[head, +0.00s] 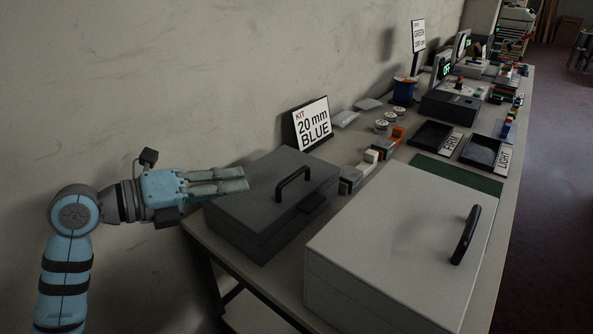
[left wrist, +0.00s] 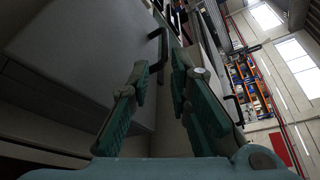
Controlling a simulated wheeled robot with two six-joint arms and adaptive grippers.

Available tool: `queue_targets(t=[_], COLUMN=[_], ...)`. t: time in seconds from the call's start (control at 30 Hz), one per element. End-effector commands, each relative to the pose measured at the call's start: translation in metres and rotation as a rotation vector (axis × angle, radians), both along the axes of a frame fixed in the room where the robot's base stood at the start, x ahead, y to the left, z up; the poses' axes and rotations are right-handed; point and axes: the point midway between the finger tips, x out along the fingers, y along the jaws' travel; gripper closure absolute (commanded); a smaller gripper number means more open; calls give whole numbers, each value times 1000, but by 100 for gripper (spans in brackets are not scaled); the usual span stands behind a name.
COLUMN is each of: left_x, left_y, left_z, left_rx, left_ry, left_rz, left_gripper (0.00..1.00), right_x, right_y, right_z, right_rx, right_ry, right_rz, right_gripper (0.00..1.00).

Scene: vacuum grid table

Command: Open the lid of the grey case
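Two closed cases stand on the table. The smaller dark grey case (head: 248,207) has a black handle (head: 294,182) on its lid and a dark latch at its front edge. The larger light grey case (head: 375,240) stands in front and to the right, with a black handle (head: 467,235). My left gripper (head: 240,179) is at the dark case's left back side, its fingers pointing right toward the lid. In the left wrist view its fingers (left wrist: 160,65) are apart with nothing between them. Contact with the case cannot be told. My right gripper is not in view.
A sign reading "20 mm BLUE" (head: 312,124) stands behind the dark case. Small blocks (head: 371,158), dark trays (head: 434,135) and a green mat (head: 455,174) lie beyond the cases. The wall is close behind the table.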

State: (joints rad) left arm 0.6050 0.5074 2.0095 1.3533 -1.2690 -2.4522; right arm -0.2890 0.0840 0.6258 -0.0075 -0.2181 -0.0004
Motion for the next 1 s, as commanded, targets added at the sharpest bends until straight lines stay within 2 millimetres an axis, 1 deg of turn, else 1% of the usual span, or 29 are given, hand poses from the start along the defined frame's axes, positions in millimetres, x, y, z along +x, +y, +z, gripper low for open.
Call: queue_targets(t=[0.07,0.17,0.3,0.37,0.53,0.6,0.73,1.0], left_x=[4,16,38,45,65,72,79,82], left_y=[-8,-27,-56,-67,-93,-101,-109,-112], left_z=[0,-3,-12,-16,-24,-26,-29,-30], left_rx=[-3,-6,-8,-7,-4,-4,-2,0], left_ry=[-4,-3,0,1,2,0,2,0], left_rz=[-7,-11,-10,-10,-8,-6,-4,-1], left_gripper=[82,82,82,82,82,82,82,82], right_x=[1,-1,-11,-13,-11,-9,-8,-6], right_y=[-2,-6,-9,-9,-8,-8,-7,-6], right_z=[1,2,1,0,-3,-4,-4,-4], right_rx=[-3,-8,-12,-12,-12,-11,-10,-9], right_ry=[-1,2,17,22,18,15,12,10], right_rz=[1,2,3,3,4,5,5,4], right_gripper=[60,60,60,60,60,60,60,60])
